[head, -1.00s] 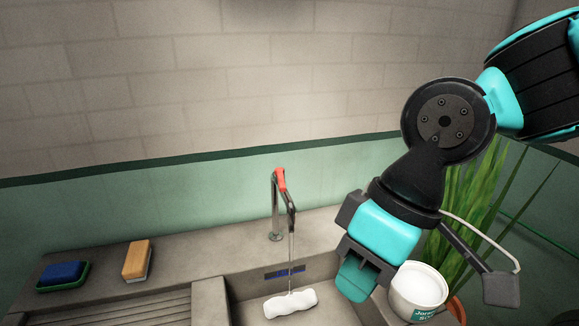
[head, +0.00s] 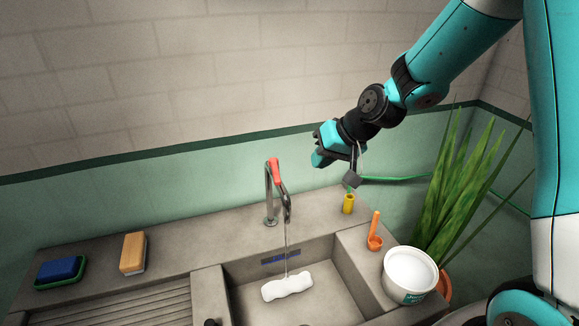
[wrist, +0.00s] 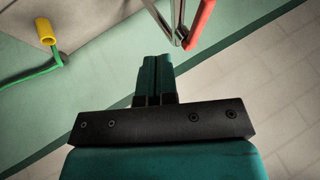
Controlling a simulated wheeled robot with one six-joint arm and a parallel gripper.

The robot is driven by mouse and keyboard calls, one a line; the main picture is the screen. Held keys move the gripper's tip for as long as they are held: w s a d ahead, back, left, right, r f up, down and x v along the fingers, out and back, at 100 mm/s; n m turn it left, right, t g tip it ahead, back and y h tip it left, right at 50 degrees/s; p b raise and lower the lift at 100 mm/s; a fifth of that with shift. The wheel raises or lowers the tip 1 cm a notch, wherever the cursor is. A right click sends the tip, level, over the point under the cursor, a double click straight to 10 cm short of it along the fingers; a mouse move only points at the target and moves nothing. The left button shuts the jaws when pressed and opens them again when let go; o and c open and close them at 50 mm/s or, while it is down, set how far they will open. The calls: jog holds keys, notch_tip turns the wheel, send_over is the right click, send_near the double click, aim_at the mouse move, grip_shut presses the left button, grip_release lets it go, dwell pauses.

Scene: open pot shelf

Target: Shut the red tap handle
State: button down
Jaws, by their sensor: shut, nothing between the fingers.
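The red tap handle (head: 275,172) sits on top of the chrome tap (head: 269,205) behind the sink, tilted up, and water runs from the spout. In the wrist view the red handle (wrist: 200,22) shows at the top, right of centre, beside the metal tap (wrist: 165,20). My gripper (head: 318,160) is shut and empty, up and to the right of the handle in the head view, apart from it. In the wrist view its closed fingers (wrist: 155,72) point towards the tap without visible contact.
A white cloth-like object (head: 287,287) lies in the sink (head: 325,300). A yellow hose end (head: 348,203), an orange scoop (head: 375,238), a white tub (head: 409,275) and a plant (head: 450,195) stand to the right.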

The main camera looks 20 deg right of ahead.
aim_at(275, 171)
jog(key=w+a+f+p, duration=0.3)
jog(key=a+f, duration=0.1)
jog(key=a, duration=0.2)
jog(key=shift+p, duration=0.35)
jog(key=shift+a, duration=0.1)
